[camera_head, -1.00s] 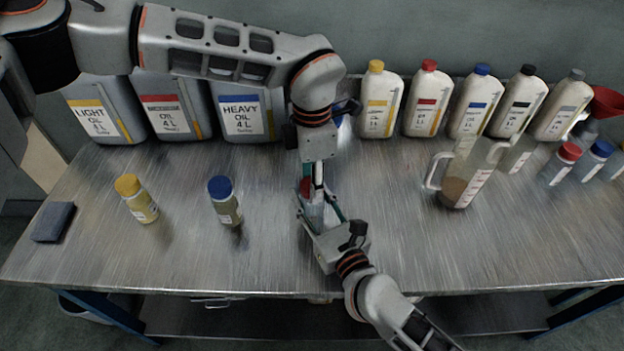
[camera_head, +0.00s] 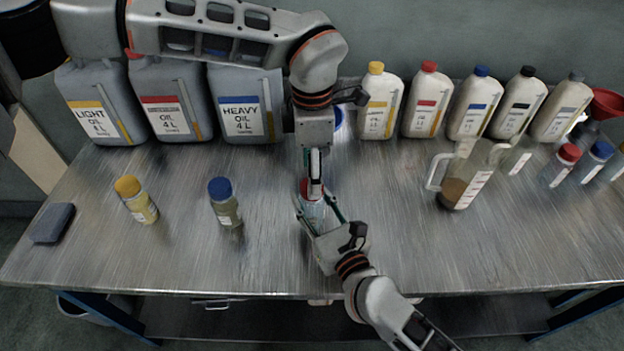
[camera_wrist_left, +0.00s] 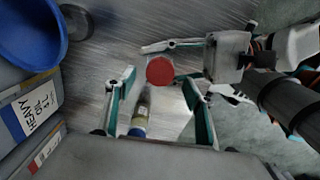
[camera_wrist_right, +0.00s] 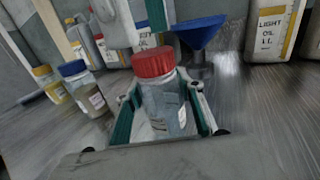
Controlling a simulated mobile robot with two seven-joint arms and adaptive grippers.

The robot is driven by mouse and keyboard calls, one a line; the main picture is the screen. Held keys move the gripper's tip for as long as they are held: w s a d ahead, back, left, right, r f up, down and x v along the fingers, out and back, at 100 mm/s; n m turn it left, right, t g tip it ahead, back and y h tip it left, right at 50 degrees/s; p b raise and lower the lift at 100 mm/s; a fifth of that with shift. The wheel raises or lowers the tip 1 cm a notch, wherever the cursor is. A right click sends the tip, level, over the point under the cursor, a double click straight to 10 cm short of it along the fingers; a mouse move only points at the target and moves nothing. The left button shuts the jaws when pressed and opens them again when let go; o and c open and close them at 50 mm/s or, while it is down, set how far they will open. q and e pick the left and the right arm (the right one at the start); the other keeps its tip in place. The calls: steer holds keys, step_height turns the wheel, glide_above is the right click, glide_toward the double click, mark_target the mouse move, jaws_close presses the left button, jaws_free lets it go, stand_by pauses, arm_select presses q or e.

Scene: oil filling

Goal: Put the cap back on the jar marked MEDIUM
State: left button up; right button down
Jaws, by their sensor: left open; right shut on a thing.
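A clear jar (camera_wrist_right: 163,108) with a red cap (camera_wrist_right: 154,62) stands upright between the fingers of my right gripper (camera_wrist_right: 165,112), which is shut on its body. The cap sits on the jar's mouth and looks level; how tightly it is on cannot be told. The jar's label is not readable. In the head view, my left gripper (camera_head: 315,178) is directly above the jar, pointing down, and partly hides the red cap (camera_head: 304,188). In the left wrist view, its fingers are open on either side of the red cap (camera_wrist_left: 160,71), with visible gaps.
A yellow-capped jar (camera_head: 137,200) and a blue-capped jar (camera_head: 225,202) stand to the left. Large oil jugs (camera_head: 172,100) and several white bottles (camera_head: 425,100) line the back. A measuring jug (camera_head: 465,175) stands right. The table's (camera_head: 400,255) front is mostly clear.

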arm_select(q)
step_height(320, 180, up, 9)
steer(key=shift+f, duration=0.2)
arm_select(e)
steer(key=c, duration=1.2)
jaws_free()
steer(key=shift+c, duration=0.2)
steer(key=v, duration=1.2)
arm_select(q)
steer(key=shift+s, duration=0.1)
arm_select(e)
steer(key=shift+s, duration=0.1)
